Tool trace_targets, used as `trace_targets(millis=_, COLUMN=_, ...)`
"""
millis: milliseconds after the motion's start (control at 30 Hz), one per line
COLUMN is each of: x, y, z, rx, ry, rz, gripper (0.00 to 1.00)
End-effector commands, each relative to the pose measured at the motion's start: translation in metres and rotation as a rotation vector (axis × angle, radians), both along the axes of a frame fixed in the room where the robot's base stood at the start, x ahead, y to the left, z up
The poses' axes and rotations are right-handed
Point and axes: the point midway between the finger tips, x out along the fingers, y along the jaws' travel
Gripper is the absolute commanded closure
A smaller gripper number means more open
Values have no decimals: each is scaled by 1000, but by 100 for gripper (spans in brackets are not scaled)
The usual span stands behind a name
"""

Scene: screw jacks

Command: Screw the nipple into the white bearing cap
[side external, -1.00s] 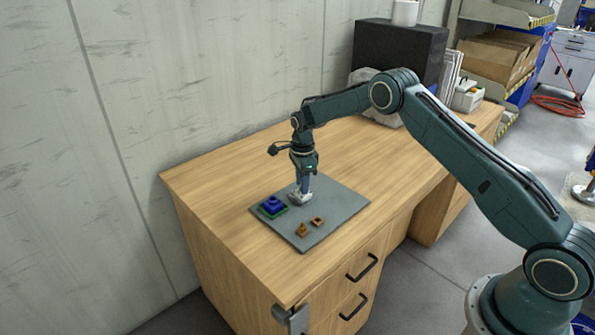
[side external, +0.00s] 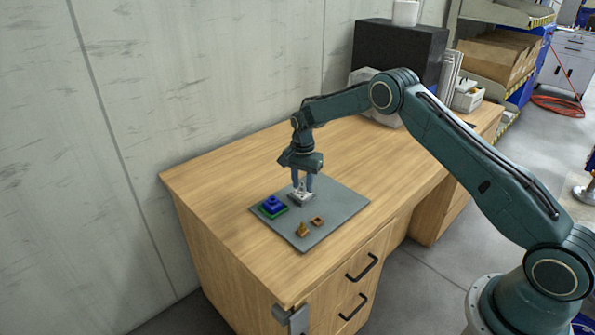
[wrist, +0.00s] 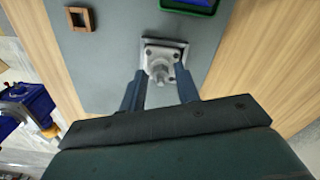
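The white bearing cap (side external: 301,198), a pale block with a square flange and dark holes, sits on the grey mat. It also shows in the wrist view (wrist: 172,54). A small light-grey round piece, apparently the nipple (wrist: 159,74), stands at the middle of the cap; how deep it sits in it I cannot tell. My gripper (side external: 303,188) is above the cap, pointing down. In the wrist view its two blue-grey fingers (wrist: 162,82) are spread, one on each side of the nipple, with gaps between. It holds nothing.
On the grey mat (side external: 335,210), a blue block on a green base (side external: 272,207) lies left of the cap. Two small brown-orange parts, a pointed one (side external: 302,230) and a square one (side external: 318,221), lie in front. The mat's right side is clear.

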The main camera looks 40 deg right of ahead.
Motion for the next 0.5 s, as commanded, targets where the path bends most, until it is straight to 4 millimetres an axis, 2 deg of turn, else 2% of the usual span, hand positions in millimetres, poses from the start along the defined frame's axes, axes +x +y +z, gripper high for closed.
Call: trace_targets(millis=500, x=0, y=0, z=0, rx=0, ry=0, rz=403, gripper=68)
